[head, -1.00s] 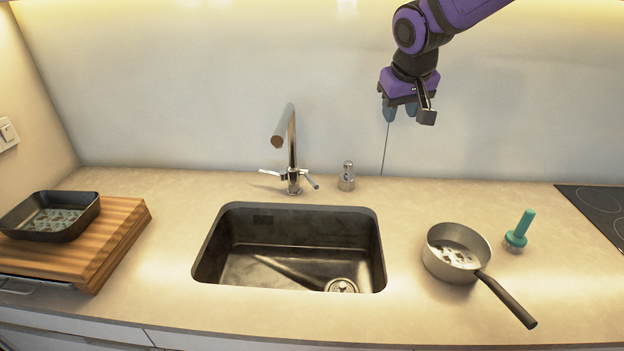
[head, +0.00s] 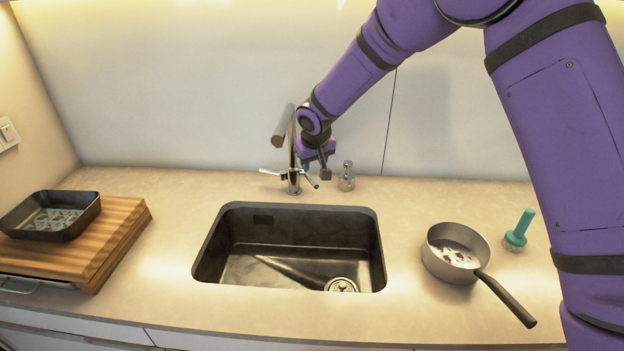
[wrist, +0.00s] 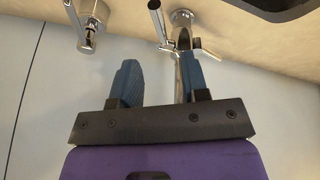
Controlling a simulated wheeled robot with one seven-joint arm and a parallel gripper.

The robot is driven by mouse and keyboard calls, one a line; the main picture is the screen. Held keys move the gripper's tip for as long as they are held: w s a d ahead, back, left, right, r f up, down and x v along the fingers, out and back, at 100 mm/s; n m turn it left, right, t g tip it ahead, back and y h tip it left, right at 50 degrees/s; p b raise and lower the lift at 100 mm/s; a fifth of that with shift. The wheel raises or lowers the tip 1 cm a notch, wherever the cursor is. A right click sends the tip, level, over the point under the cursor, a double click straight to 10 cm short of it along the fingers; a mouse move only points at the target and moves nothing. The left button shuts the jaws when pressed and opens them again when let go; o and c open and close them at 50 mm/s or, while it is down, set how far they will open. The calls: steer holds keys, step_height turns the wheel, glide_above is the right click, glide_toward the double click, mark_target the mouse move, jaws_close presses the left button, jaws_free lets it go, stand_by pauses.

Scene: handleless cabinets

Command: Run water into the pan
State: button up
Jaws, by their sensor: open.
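The pan (head: 455,252) is a grey saucepan with a dark handle. It stands on the counter right of the sink, with small dark bits on its bottom. The faucet (head: 291,150) stands behind the sink (head: 376,262) and has small side levers at its base. My gripper (head: 315,168) is behind the sink at the faucet's right side, and its fingertips are partly hidden in the head view. In the wrist view the blue fingers (wrist: 160,84) are spread apart with nothing held. The faucet (wrist: 182,45) shows by the right finger; I cannot tell if they touch.
A soap dispenser (head: 346,177) stands right of my gripper. A teal-handled brush (head: 519,231) is right of the pan. A black tray (head: 85,222) rests on a wooden board (head: 122,226) at the left. The counter in front of the sink is clear.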

mark_target(312, 180)
steer(key=x, duration=0.8)
steer(key=shift+w+f, duration=0.1)
steer(key=shift+f, duration=0.3)
jaws_close()
